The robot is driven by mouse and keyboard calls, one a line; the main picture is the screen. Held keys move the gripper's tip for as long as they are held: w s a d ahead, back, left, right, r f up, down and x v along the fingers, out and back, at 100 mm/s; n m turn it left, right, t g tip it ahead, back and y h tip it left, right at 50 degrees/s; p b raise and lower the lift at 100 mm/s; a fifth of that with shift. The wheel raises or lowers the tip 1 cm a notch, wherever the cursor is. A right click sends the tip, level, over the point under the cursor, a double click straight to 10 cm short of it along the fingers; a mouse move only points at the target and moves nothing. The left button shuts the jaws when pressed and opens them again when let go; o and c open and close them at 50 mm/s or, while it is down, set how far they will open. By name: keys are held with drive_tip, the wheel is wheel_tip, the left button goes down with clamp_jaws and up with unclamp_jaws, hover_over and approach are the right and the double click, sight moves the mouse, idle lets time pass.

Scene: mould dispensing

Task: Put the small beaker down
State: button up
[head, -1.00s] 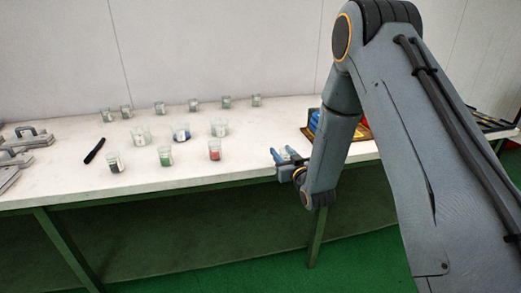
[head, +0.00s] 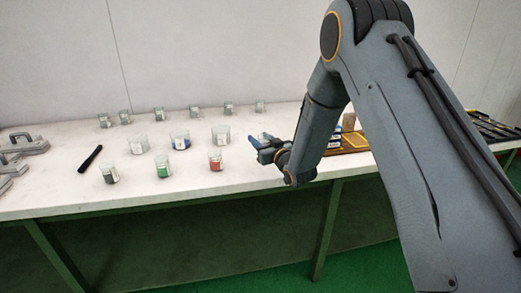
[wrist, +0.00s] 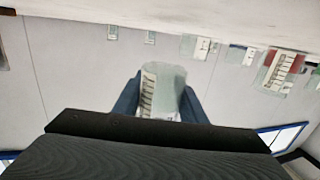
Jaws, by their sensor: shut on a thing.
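The small beaker (wrist: 162,92) is clear with a printed scale and sits between the two blue fingers of my gripper (wrist: 160,100) in the wrist view. The gripper is shut on it. In the head view my gripper (head: 264,148) is over the front right part of the white table (head: 235,181), right of the beaker with red contents (head: 215,160). The held beaker is hard to make out there. I cannot tell its exact height above the table.
Beakers with green (head: 163,167), blue (head: 180,140) and dark (head: 110,173) contents stand left of my gripper. Several small beakers line the back. A black pen-like object (head: 89,158) lies at left.

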drive_tip(key=shift+d+f, duration=0.1)
drive_tip(key=shift+f, duration=1.9)
drive_tip(key=shift+f, duration=0.15)
drive_tip(key=o, duration=1.1)
drive_tip(key=shift+c, duration=0.2)
